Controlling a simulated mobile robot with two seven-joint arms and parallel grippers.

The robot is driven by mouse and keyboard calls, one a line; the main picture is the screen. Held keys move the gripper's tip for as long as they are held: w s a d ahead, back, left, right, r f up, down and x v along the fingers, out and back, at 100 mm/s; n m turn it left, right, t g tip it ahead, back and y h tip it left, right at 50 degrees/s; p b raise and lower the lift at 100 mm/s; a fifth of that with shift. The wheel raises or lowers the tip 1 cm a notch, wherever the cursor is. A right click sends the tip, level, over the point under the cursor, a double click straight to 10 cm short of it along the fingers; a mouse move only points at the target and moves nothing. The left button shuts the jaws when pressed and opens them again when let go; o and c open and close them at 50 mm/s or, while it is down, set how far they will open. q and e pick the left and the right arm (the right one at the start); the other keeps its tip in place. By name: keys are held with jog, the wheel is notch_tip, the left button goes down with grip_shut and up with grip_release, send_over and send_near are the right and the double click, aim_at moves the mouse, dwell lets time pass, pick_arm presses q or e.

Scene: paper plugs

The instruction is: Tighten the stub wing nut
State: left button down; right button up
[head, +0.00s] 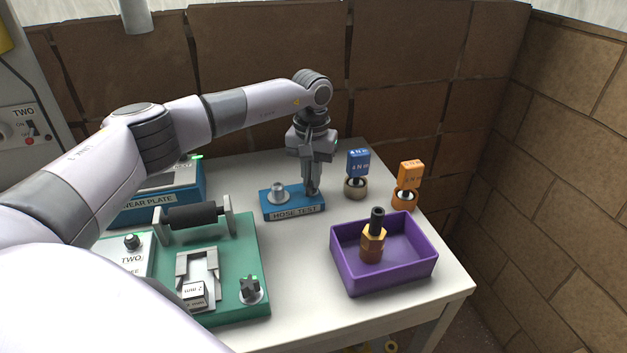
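A blue block labelled HOSE TEST (290,212) sits on the table, with a grey stub fitting (278,191) standing on its left part. My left gripper (312,191) points down with its fingertips at the block's right end, beside the grey fitting and apart from it. The fingers look close together and hide whatever is between them. I cannot clearly make out the stub wing nut; it may be behind the fingertips. My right gripper is not in view.
A purple tray (391,282) holds an orange-brown fitting with a black top (374,238). Blue (358,163) and orange (410,173) labelled tools stand in round holders at the back right. A green fixture (232,249) with a dark star knob (249,288) fills the front left.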

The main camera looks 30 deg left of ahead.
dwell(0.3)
pick_arm(q)
jog(key=shift+m, duration=0.8)
jog(key=m, duration=0.3)
jog(key=shift+b, duration=0.35)
jog(key=c, duration=1.3)
grip_release()
jog(key=shift+r+p, duration=1.4)
jog(key=shift+r, duration=0.6)
